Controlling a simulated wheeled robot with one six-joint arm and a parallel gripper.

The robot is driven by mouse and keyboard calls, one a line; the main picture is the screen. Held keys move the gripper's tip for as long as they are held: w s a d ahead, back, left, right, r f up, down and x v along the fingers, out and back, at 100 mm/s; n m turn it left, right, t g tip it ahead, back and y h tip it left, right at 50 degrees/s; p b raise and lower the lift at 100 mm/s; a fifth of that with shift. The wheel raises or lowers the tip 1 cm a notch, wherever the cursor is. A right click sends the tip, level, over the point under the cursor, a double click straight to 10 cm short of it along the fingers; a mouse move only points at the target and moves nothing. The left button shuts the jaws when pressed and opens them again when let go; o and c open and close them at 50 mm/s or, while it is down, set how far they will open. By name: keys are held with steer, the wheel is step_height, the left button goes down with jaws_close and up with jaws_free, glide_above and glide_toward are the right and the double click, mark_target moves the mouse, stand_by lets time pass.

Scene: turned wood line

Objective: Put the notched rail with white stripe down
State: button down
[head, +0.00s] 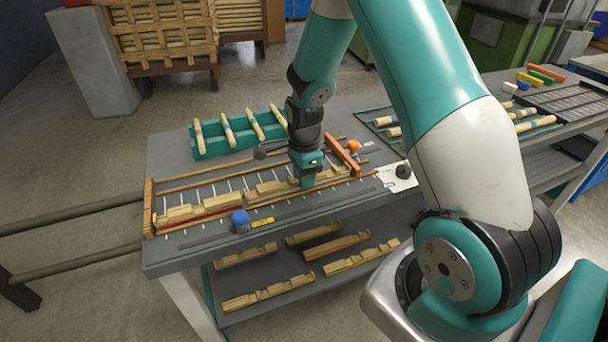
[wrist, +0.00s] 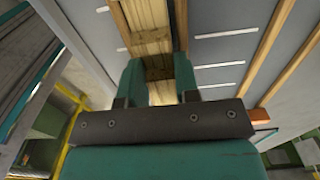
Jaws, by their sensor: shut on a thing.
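My gripper (head: 308,182) is low over the right part of the slotted wooden frame on the workbench, pointing down. In the wrist view its two green fingers (wrist: 155,85) are shut on a pale notched wooden rail (wrist: 150,42). The held rail also shows beside the fingers in the head view (head: 325,175), low over the white slot marks. I cannot tell whether it touches the surface, and its white stripe is not clear. Other notched rails (head: 222,202) lie in line to the left, one with a red stripe on its front side.
An orange wooden bar (head: 342,155) stands at the frame's right. A blue round cap (head: 240,218) and a yellow label (head: 263,222) are at the front edge. A green rack (head: 215,142) holds turned pieces behind. Several notched rails (head: 345,246) lie on the lower shelf.

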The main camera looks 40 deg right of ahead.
steer(key=c, duration=0.8)
jaws_free()
steer(key=shift+f, duration=0.1)
steer(key=shift+c, duration=0.2)
step_height(320, 180, up, 12)
steer(key=s+a+r+n, duration=0.2)
steer(key=a+r+n, duration=0.1)
steer(key=a+n, duration=0.2)
steer(key=s+a+r+n+y, duration=0.2)
steer(key=s+a+r+n, duration=0.2)
steer(key=s+a+n, duration=0.4)
steer(key=s+a+r+n+y, duration=0.2)
steer(key=s+a+r+n, duration=0.2)
steer(key=s+a+n, duration=0.5)
steer(key=s+n, duration=0.3)
steer(key=n, duration=0.3)
steer(key=shift+s+a, duration=0.15)
steer(key=shift+a, duration=0.1)
